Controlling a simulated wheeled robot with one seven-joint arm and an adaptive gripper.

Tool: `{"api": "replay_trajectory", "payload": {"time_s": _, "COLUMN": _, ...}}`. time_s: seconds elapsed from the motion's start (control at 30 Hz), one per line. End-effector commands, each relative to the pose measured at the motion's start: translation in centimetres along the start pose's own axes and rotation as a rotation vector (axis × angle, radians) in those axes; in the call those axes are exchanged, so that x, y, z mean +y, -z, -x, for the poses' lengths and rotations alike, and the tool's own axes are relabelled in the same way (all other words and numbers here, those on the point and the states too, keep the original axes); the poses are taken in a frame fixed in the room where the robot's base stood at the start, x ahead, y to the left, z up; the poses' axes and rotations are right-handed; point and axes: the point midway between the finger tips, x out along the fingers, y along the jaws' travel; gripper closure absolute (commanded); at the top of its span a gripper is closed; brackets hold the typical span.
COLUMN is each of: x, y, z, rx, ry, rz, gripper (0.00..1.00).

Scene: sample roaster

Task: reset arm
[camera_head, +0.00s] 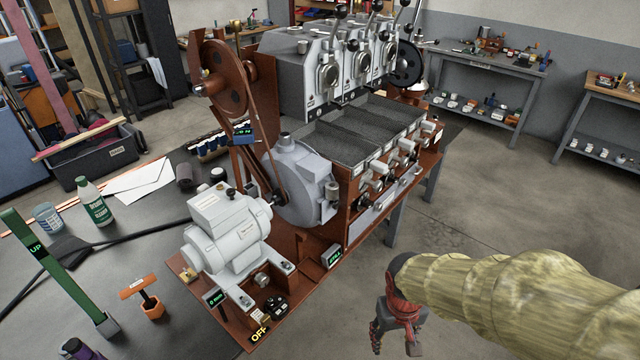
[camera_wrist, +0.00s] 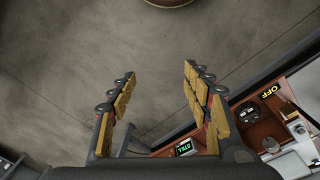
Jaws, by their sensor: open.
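My arm, in a yellowish sleeve, reaches in from the lower right in the head view. My gripper (camera_head: 397,335) hangs at its end, right of the roaster's front corner and over the grey floor. In the wrist view my gripper (camera_wrist: 158,90) shows two padded fingers spread apart, with only bare floor between them. It is open and empty. The sample roaster (camera_head: 350,170) stands on the left and centre, with a grey motor (camera_head: 225,235) on its red-brown base. Its base edge also shows at the right in the wrist view (camera_wrist: 245,118), apart from the fingers.
The floor (camera_head: 500,205) right of the roaster is clear.

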Motion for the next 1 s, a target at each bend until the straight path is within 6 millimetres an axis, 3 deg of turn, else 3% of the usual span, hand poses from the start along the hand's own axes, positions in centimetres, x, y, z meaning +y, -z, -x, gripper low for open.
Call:
{"api": "replay_trajectory", "payload": {"time_s": 0.03, "x": 0.3, "y": -1.1, "z": 2.6, "rx": 0.012, "ry": 0.007, "rz": 0.003, "gripper": 0.51}}
{"api": "replay_trajectory", "payload": {"time_s": 0.2, "x": 0.8, "y": -4.7, "z": 9.5, "rx": 0.073, "ry": 0.037, "rz": -0.018, "gripper": 0.51}}
{"api": "replay_trajectory", "payload": {"time_s": 0.5, "x": 2.1, "y": -5.8, "z": 19.1, "rx": 0.374, "ry": 0.042, "rz": -0.102, "gripper": 0.51}}
{"api": "replay_trajectory", "payload": {"time_s": 0.63, "x": 2.6, "y": -5.9, "z": 20.9, "rx": 0.436, "ry": 0.035, "rz": -0.116, "gripper": 0.51}}
{"api": "replay_trajectory", "payload": {"time_s": 1.0, "x": 2.8, "y": -5.9, "z": 21.1, "rx": 0.444, "ry": 0.032, "rz": -0.126, "gripper": 0.51}}
